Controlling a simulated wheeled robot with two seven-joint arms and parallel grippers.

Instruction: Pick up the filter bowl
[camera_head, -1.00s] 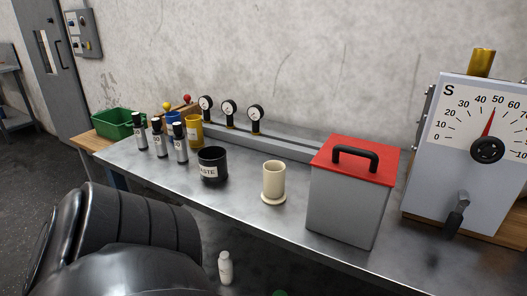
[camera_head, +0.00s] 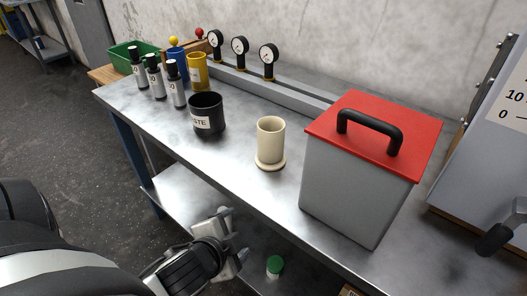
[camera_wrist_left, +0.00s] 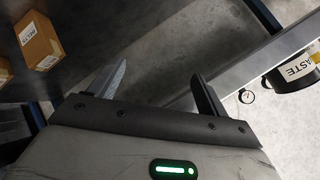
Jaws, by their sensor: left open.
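A cream cylindrical cup with a wide round foot (camera_head: 270,140) stands upright on the metal bench, between the black waste pot and the red-lidded box. It is the likeliest filter bowl, but no label on it shows. My left gripper (camera_head: 238,236) is below and in front of the bench top, left of the cup and well apart from it. In the left wrist view its two fingers (camera_wrist_left: 155,82) are spread with nothing between them. The cup is not in the left wrist view. My right gripper is not in view.
The black waste pot (camera_head: 207,117) and grey box with red lid (camera_head: 368,140) flank the cup. The bench's front edge lies between gripper and cup. A green-capped item (camera_head: 275,266) is below.

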